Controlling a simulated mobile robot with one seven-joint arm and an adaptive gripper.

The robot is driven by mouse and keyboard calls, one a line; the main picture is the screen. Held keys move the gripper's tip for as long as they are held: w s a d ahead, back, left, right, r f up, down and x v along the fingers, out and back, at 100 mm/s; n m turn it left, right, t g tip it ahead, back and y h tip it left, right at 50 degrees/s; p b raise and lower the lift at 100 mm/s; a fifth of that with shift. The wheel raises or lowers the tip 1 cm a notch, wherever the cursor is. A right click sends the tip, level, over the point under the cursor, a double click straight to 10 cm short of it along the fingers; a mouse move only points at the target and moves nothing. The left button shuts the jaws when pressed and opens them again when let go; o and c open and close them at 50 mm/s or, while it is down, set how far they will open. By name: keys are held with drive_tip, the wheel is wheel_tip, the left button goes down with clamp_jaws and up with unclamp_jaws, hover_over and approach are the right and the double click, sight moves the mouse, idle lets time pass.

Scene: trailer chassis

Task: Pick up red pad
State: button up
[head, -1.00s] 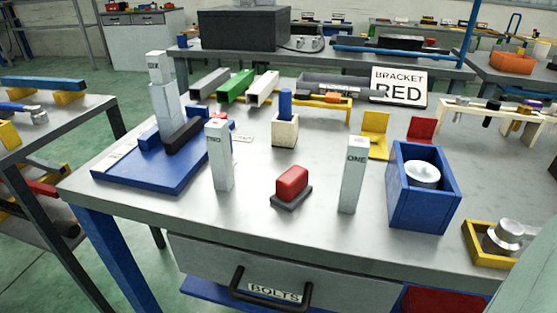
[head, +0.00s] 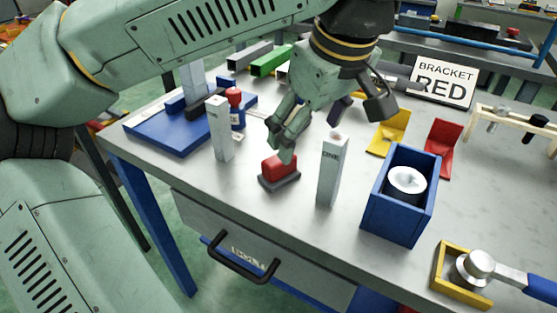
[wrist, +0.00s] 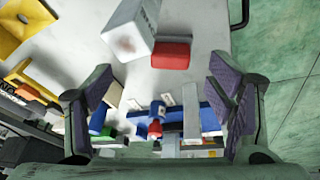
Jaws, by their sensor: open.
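The red pad (head: 279,166) is a small rounded block on a dark base (head: 283,181), standing on the grey table between two pale posts. My gripper (head: 283,138) is over the pad, close to its top in the head view; whether it touches cannot be told. In the wrist view, my gripper (wrist: 161,68) has its two fingers wide apart with nothing held.
The post marked ONE (head: 332,170) stands close to the right of the pad; another post (head: 219,130) stands to the left. A blue open box (head: 388,218) is farther right. A red and blue bottle (head: 236,110) stands behind the left post. Bare table lies in front of the pad.

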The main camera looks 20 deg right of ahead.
sight(273, 159)
drive_tip(key=shift+y, duration=0.5)
drive_tip(key=w+f, duration=0.1)
drive_tip(key=w+a+f, duration=0.1)
drive_tip(key=f, duration=0.2)
drive_tip(key=shift+w+a, duration=0.35)
drive_tip(key=shift+w, duration=0.05)
drive_tip(key=shift+t, duration=0.3)
drive_tip(key=shift+w+p+x, duration=0.15)
drive_tip(key=shift+p+x, duration=0.2)
drive_tip(key=shift+x, duration=1.15)
drive_tip(key=shift+w+p+x, duration=0.15)
drive_tip(key=shift+p+x, duration=0.15)
drive_tip(key=shift+x, duration=1.2)
drive_tip(key=shift+r, duration=0.15)
drive_tip(key=shift+c, duration=0.4)
drive_tip(key=c, duration=1.4)
drive_tip(key=shift+r, duration=0.55)
drive_tip(key=shift+a+r+b, duration=0.3)
drive_tip(key=shift+r, duration=0.3)
drive_tip(key=shift+a+r+b, duration=0.3)
drive_tip(key=shift+r, duration=0.25)
drive_tip(key=a, duration=0.5)
drive_tip(key=s+a+r+b, duration=0.1)
drive_tip(key=a, duration=0.4)
drive_tip(key=a+b, duration=0.1)
drive_tip(key=a, duration=0.3)
drive_tip(key=shift+s+a+r, duration=0.3)
drive_tip(key=shift+s+a, duration=0.1)
